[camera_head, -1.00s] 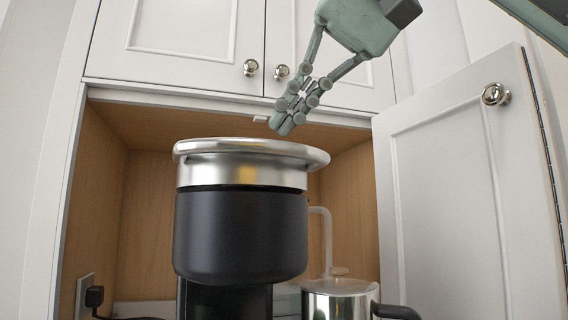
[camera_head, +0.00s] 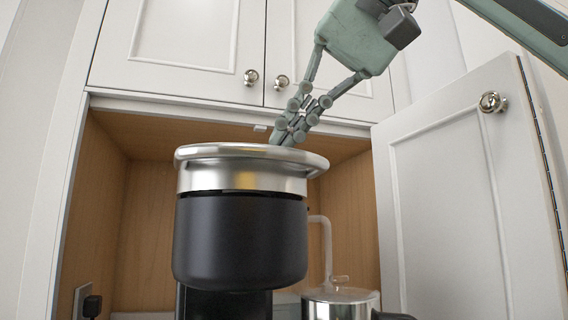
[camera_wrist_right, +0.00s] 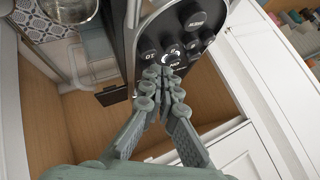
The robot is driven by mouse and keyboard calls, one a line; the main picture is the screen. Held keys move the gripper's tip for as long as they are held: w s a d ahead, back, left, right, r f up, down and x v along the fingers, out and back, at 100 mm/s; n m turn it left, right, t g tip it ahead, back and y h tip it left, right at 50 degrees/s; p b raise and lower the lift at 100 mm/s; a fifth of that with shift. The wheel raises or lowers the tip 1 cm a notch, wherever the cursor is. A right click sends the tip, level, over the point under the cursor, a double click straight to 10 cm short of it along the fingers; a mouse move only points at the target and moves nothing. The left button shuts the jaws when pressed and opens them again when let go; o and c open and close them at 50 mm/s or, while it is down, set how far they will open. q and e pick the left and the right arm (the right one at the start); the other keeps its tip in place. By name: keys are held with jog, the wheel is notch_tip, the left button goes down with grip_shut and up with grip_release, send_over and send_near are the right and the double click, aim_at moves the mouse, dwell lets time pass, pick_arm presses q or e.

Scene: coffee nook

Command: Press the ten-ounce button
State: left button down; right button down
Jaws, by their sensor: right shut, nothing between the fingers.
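The coffee machine (camera_head: 240,240) stands in the open cabinet, black with a wide silver top. In the right wrist view its dark top panel (camera_wrist_right: 160,20) carries several round black buttons. One button (camera_wrist_right: 150,56) shows the letters "OZ"; its number is too small to read. A central knob (camera_wrist_right: 171,50) has a pale ring. My right gripper (camera_head: 280,137) is shut and empty, pointing down at the machine's top rim. In the right wrist view its fingertips (camera_wrist_right: 166,72) overlap the panel's near edge beside the buttons. Contact cannot be told. My left gripper is not in view.
A silver lidded pot (camera_head: 340,302) with a dark handle stands right of the machine. The open cabinet door (camera_head: 450,200) stands at the right. Closed upper doors (camera_head: 180,45) are close behind my right gripper. A wall socket with a plug (camera_head: 88,303) is at lower left.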

dwell(0.8)
jog(key=shift+f, duration=0.4)
jog(key=shift+f+b, duration=0.65)
jog(key=shift+f, duration=0.2)
dwell(0.7)
jog(key=shift+r, duration=0.15)
jog(key=shift+r+p, duration=1.15)
jog(key=shift+p, duration=0.25)
jog(key=shift+r+p, duration=0.35)
jog(key=shift+r, duration=2.1)
